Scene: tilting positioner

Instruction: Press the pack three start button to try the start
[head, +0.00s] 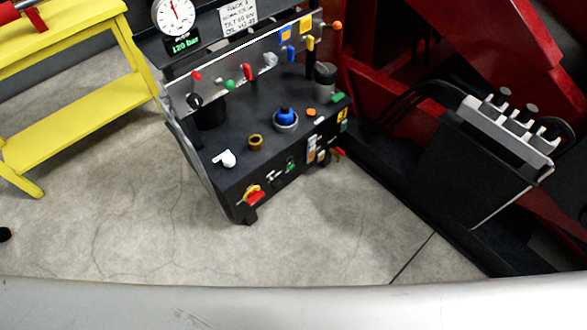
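A dark control console (230,185) stands in the middle of the head view. A green knob (231,85) sits on the grey upright panel among red, blue, yellow and orange ones. No label marking the pack three start button is readable, so I cannot tell which control it is. Neither of my grippers is in view.
A round gauge (174,14) stands over a green "120 bar" display. A yellow bench (80,115) is at the left. A red machine frame (490,50) and a black box with levers (480,165) fill the right. Concrete floor in front is clear.

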